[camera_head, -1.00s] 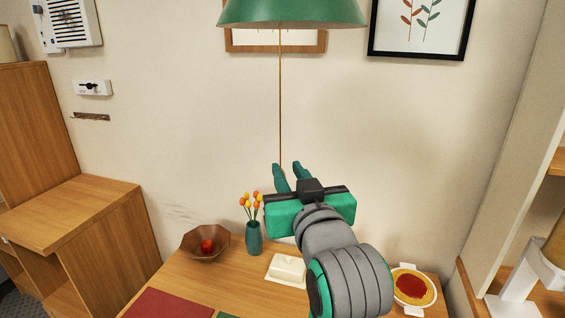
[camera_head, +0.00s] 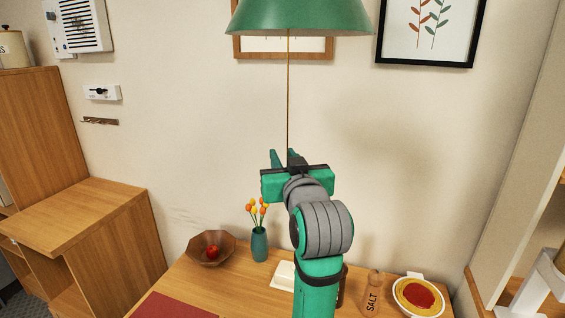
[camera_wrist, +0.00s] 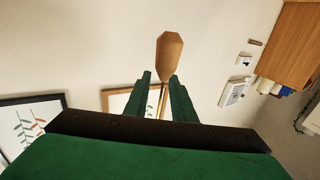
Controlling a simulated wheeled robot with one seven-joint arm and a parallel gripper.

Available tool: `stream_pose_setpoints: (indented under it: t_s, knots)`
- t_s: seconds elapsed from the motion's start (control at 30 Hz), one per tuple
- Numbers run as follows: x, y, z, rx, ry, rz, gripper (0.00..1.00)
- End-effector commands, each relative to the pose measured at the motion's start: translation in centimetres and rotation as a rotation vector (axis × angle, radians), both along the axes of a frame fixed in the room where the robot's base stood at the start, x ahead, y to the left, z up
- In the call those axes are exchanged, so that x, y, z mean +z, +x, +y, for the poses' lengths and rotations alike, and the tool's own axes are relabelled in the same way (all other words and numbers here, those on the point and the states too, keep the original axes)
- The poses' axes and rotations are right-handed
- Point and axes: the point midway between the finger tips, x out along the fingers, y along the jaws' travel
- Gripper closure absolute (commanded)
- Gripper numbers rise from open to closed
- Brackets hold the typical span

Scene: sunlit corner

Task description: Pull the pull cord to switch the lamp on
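The green lamp shade (camera_head: 300,17) hangs at the top of the head view. Its thin pull cord (camera_head: 289,95) runs straight down to my gripper (camera_head: 282,153). In the wrist view the cord (camera_wrist: 160,102) shows between the two green fingers, and a wooden knob (camera_wrist: 169,52) is at its end, just past the fingertips. My gripper (camera_wrist: 161,75) is open, with a gap between its fingers. I cannot tell whether a finger touches the cord. The knob is hidden behind my gripper in the head view.
A wooden cabinet (camera_head: 85,215) stands left. Air around the cord is clear.

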Motion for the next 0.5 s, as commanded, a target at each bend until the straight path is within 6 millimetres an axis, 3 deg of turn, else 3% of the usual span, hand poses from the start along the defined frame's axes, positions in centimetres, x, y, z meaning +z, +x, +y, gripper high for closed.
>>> stream_pose_setpoints:
  t_s: [0.23,0.33,0.5]
  knots:
    - [-0.01,0.06,-0.01,0.000,0.000,0.000,0.77]
    - [-0.02,0.05,-0.01,0.000,0.000,0.000,0.98]
    - [0.00,0.04,0.28,0.003,0.001,0.000,1.00]
